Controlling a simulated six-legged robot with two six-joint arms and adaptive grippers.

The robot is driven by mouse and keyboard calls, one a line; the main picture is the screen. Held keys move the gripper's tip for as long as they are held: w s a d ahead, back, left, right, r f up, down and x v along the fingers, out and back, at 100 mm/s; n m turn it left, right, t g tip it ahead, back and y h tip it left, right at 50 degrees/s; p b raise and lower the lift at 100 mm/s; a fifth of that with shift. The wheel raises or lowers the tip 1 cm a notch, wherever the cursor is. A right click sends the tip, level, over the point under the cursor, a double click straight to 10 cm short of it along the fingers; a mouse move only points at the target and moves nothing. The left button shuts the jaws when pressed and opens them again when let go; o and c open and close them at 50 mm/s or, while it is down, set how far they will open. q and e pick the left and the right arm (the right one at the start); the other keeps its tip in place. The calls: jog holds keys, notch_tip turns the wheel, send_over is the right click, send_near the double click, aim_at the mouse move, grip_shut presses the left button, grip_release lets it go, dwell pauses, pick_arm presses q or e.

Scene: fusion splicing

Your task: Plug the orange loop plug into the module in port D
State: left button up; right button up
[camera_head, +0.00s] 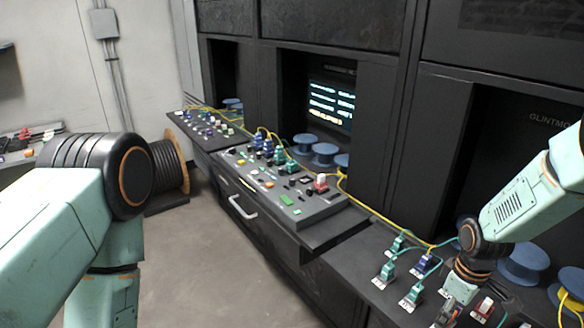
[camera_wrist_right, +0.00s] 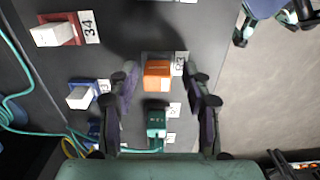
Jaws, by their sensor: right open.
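The orange plug (camera_wrist_right: 157,74) is a small block with a paler top on the dark panel in the right wrist view. A white label lies to its right, partly hidden and unreadable. My right gripper (camera_wrist_right: 160,68) is open, with one finger on each side of the orange plug and a visible gap on both sides. In the head view the right arm reaches down to the near console, and the orange plug cannot be made out there. My left arm shows at the left of the head view, but its gripper is out of sight. I cannot make out port D.
A teal plug (camera_wrist_right: 156,122) stands close to the orange one. A white plug with a red base (camera_wrist_right: 55,34) and one with a blue base (camera_wrist_right: 82,97) stand left. Teal cables run along the left. Blue spools (camera_head: 524,263) stand behind the console.

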jog(key=shift+c, duration=0.2)
jog(key=shift+w+d+f, duration=0.1)
jog(key=c, duration=0.3)
grip_shut()
jog(key=shift+r, duration=0.2)
jog(key=shift+r+p, duration=2.6)
jog(key=shift+r, duration=0.3)
jog(key=shift+f, duration=0.1)
